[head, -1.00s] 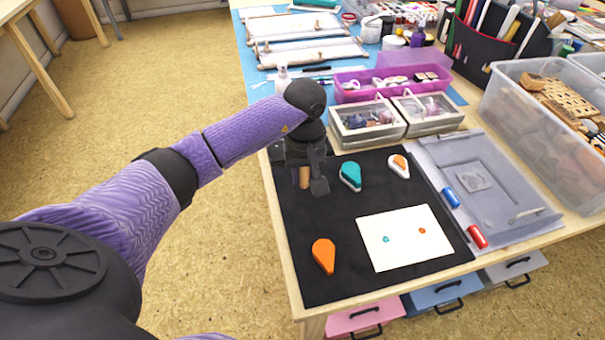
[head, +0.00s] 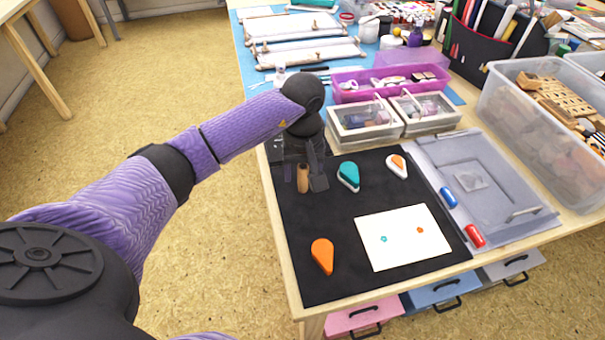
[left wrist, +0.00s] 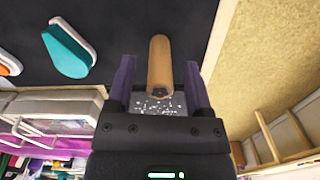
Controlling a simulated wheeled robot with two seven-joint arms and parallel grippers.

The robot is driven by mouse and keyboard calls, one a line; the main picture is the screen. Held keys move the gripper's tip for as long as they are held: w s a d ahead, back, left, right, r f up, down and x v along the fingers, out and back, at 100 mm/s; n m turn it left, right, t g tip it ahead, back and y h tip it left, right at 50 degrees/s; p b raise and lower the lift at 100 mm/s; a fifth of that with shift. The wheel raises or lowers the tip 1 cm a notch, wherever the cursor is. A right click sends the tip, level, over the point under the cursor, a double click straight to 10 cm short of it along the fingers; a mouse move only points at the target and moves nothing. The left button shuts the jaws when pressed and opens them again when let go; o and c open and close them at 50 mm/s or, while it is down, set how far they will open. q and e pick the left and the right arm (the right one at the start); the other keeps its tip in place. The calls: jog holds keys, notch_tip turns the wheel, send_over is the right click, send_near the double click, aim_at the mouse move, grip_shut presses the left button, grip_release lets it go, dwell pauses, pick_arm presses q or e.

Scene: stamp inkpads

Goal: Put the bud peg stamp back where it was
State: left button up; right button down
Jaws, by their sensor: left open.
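The bud peg stamp looks like a plain wooden peg (head: 303,180) standing upright on the black mat (head: 345,280), near its far left corner. It also shows in the left wrist view (left wrist: 160,62). My left gripper (head: 304,174) is open around it, with one dark finger on each side. In the left wrist view there are gaps between the peg and both fingers (left wrist: 158,88). The peg's printing end is not visible. My right gripper is not in view.
A teal inkpad (head: 348,177), a white-and-orange one (head: 397,166) and an orange one (head: 322,256) lie on the mat. A white card (head: 400,255) bears a teal and an orange mark. Clear-lidded boxes (head: 366,122) stand just behind the mat.

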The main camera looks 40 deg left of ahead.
aim_at(303, 166)
pick_arm(q)
notch_tip(303, 166, up, 10)
jog(key=p, duration=0.2)
jog(key=shift+f+p, duration=0.1)
jog(key=shift+p, duration=0.25)
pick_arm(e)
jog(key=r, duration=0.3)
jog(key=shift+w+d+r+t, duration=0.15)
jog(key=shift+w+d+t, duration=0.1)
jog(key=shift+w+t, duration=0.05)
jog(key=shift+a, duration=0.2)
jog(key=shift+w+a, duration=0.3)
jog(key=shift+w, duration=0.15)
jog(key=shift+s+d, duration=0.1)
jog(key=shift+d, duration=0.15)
